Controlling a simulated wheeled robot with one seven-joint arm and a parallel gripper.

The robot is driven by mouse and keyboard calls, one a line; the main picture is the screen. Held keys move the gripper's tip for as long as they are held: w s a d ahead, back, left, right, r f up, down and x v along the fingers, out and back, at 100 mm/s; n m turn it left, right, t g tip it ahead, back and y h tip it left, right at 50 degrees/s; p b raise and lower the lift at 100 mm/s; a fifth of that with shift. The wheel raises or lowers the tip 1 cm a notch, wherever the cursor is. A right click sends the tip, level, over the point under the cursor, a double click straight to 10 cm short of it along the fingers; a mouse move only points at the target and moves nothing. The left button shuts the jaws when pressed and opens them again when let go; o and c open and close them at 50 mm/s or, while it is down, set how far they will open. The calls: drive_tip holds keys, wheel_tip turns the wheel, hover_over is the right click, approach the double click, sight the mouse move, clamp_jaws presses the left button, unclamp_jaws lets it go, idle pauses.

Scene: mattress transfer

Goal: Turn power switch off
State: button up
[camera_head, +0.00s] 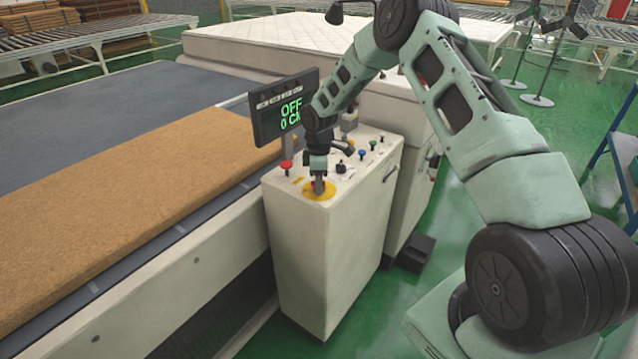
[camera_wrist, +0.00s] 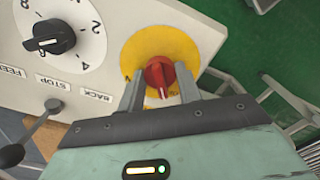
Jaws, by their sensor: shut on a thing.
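The power switch (camera_wrist: 159,76) is a red rotary knob with a white pointer line on a round yellow plate (camera_wrist: 150,45). In the wrist view its line points down toward my gripper. My gripper (camera_wrist: 160,88) has its two fingers on either side of the knob, shut on it. In the head view my gripper (camera_head: 318,186) points straight down onto the yellow plate (camera_head: 331,191) at the front of the control box, and the knob is mostly hidden. The display (camera_head: 284,107) behind reads "OFF" and "0 CM" in green.
The white control box (camera_head: 300,245) stands beside a conveyor with a brown mattress slab (camera_head: 120,190). A red mushroom button (camera_head: 286,165) and several small knobs stand close to my gripper. A black dial (camera_wrist: 50,37) and a lever (camera_wrist: 30,135) show in the wrist view. Green floor lies at right.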

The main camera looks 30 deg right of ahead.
drive_tip(key=shift+n, duration=0.9)
drive_tip(key=o, duration=1)
drive_tip(key=shift+r, duration=0.1)
wheel_tip(320, 180, up, 17)
drive_tip(key=b, duration=0.4)
drive_tip(key=shift+r, duration=0.15)
